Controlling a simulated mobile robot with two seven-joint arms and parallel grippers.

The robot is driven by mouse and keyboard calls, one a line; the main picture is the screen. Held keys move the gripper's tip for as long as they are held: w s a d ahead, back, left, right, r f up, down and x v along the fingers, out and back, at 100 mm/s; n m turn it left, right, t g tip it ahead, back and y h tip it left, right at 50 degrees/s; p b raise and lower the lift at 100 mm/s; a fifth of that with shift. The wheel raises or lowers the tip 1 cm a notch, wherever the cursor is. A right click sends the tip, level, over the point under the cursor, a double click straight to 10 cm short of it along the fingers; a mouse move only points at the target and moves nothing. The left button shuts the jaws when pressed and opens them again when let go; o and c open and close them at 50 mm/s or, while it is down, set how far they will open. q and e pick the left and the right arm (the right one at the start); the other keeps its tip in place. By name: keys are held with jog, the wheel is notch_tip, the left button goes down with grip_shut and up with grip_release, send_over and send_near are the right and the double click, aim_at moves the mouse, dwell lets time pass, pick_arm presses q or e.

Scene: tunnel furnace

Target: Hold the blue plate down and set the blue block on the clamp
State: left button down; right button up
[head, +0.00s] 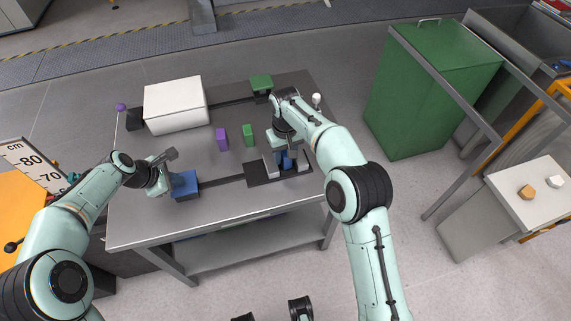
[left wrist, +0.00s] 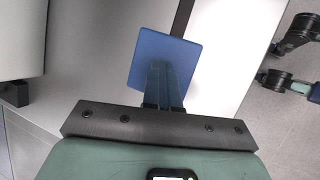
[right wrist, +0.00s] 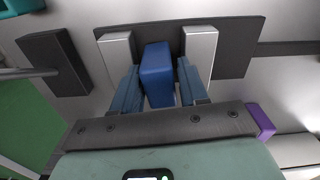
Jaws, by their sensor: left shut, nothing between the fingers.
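The blue plate (head: 186,184) lies at the front left of the table. My left gripper (head: 172,181) is shut and empty, with its fingertips over the plate. The left wrist view shows its closed fingers (left wrist: 163,80) against the plate (left wrist: 180,48); whether they press on it I cannot tell. The blue block (right wrist: 157,75) stands upright between the two pale jaws of the clamp (right wrist: 203,45), near the table's front right. My right gripper (right wrist: 160,80) is around the block, one finger on each side, with narrow gaps visible. In the head view the arm partly hides the block (head: 287,161).
A purple block (head: 222,139) and a green block (head: 248,135) stand mid-table. A white box (head: 176,104) stands at the back left, a green plate (head: 262,82) at the back right. A large green cabinet (head: 430,85) is right of the table.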

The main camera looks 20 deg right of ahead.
pick_arm(q)
jog(key=shift+f, duration=0.1)
pick_arm(e)
jog(key=shift+o, duration=0.9)
jog(key=shift+f, duration=0.1)
jog(key=shift+d, duration=0.1)
pick_arm(q)
jog(key=shift+a, duration=0.1)
pick_arm(e)
jog(key=shift+d, duration=0.1)
pick_arm(q)
jog(key=shift+r+p, duration=1.4)
jog(key=shift+r, duration=0.2)
pick_arm(e)
jog(key=shift+w+r, duration=0.2)
jog(key=shift+r, duration=1.4)
jog(key=shift+w+r+p, duration=0.2)
jog(key=shift+r+p, duration=0.6)
jog(key=shift+r, duration=0.2)
jog(key=shift+w+r+p, duration=0.2)
jog(key=shift+r+p, duration=0.55)
jog(key=shift+r, duration=0.25)
jog(key=shift+w+r+p, duration=0.2)
jog(key=shift+r+p, duration=0.6)
jog(key=shift+r, duration=0.2)
pick_arm(q)
notch_tip(320, 180, up, 6)
pick_arm(e)
jog(key=shift+f, duration=0.1)
